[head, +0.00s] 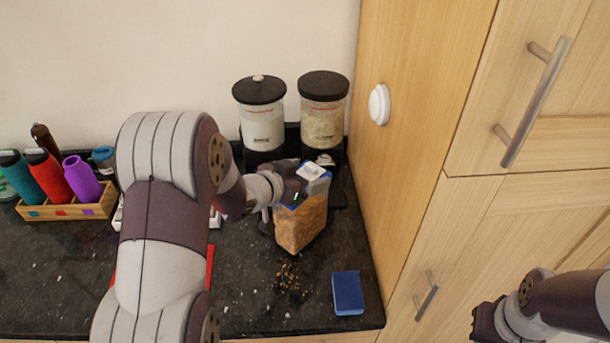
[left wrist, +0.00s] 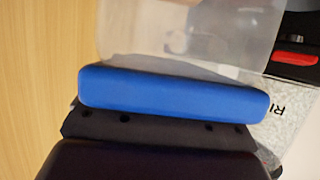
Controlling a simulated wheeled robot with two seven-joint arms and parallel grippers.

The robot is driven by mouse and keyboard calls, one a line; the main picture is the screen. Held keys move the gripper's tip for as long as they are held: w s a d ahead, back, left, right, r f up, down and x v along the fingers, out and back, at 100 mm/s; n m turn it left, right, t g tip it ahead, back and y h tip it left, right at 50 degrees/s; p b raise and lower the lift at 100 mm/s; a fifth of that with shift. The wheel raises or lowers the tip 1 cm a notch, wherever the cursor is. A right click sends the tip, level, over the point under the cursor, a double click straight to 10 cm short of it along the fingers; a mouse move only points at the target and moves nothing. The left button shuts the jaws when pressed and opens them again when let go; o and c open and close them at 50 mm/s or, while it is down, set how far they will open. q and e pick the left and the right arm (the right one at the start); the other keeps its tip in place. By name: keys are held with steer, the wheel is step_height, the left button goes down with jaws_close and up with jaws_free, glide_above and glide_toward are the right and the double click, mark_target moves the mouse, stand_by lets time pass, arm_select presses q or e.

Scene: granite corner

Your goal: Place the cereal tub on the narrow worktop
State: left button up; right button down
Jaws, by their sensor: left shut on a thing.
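The cereal tub (head: 301,222) is a clear box filled with brown cereal, with a blue and white lid. It is over the narrow dark granite worktop (head: 245,300), roughly upright; I cannot tell whether its base touches the surface. My left gripper (head: 292,190) is shut on the tub near its lid, covering part of it. In the left wrist view the tub's clear wall (left wrist: 190,40) and a blue strip of its lid (left wrist: 170,92) fill the middle. My right gripper (head: 485,322) is low at the right, away from the worktop; its jaws are not clear.
Two black-lidded jars (head: 262,115) (head: 323,112) stand behind the tub. A blue block (head: 347,293) and brown crumbs (head: 288,280) lie in front of it. A wooden cabinet (head: 415,130) walls the right side. A wooden rack (head: 66,211) with coloured bottles is at the left.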

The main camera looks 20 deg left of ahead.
arm_select(q)
steer(key=shift+w+f, duration=0.1)
steer(key=shift+f, duration=0.2)
steer(key=shift+f, duration=0.15)
steer(key=o, duration=1.7)
steer(key=shift+r, duration=0.2)
steer(key=v, duration=1.2)
steer(key=shift+f, duration=0.1)
